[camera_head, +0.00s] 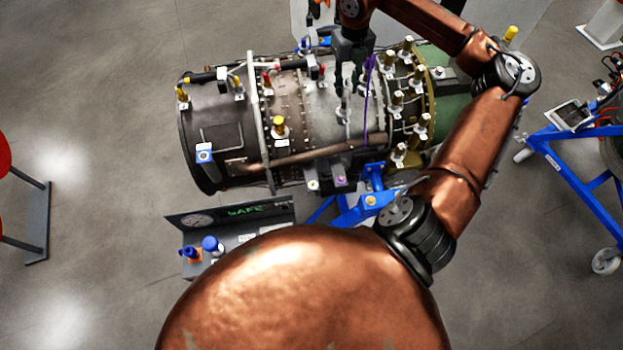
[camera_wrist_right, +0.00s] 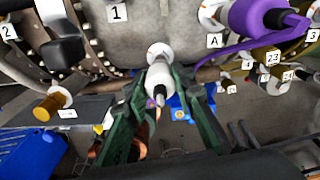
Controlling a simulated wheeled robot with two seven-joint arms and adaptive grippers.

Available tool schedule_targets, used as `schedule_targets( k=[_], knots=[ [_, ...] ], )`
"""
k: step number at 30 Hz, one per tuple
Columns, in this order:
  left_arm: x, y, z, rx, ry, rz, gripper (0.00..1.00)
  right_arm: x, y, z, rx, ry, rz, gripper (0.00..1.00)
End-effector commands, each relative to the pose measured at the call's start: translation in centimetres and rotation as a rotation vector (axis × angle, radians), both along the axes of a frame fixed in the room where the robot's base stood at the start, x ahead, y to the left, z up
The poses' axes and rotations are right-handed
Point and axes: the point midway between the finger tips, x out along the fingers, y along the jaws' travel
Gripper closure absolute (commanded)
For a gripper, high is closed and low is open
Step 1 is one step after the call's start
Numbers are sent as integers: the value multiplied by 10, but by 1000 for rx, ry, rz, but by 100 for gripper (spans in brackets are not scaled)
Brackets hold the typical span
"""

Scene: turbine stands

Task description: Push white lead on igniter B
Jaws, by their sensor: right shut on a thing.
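A white lead end (camera_wrist_right: 158,80) with a grey tip sits between the two dark green fingers of my right gripper (camera_wrist_right: 159,88) in the right wrist view. The gripper is shut on it. The lead end stands at a grey plate on the turbine casing, and the igniter behind it is mostly hidden. In the head view my right gripper (camera_head: 344,90) points down over the middle of the turbine (camera_head: 220,130). A purple lead (camera_wrist_right: 262,17) is on the igniter beside the label A. No label B is readable. My left gripper is not in view.
The purple cable (camera_head: 366,125) hangs close to the right of my gripper. Several yellow-capped fittings (camera_head: 397,98) stand on the turbine's right part. A blue stand (camera_head: 356,212) is below it.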

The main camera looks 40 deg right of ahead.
Motion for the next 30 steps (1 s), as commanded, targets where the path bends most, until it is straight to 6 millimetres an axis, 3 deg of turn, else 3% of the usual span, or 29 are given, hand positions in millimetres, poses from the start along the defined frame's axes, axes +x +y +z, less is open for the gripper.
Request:
schedule_targets(
  k=[14, 15, 24, 30],
  knots=[
    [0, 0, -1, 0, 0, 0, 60, 0, 0, -2, 0, 0, 0, 100],
    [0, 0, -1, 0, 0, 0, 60, 0, 0, -2, 0, 0, 0, 76],
    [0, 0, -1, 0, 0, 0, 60, 0, 0, -2, 0, 0, 0, 56],
    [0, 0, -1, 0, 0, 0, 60, 0, 0, -2, 0, 0, 0, 55]
  ],
)
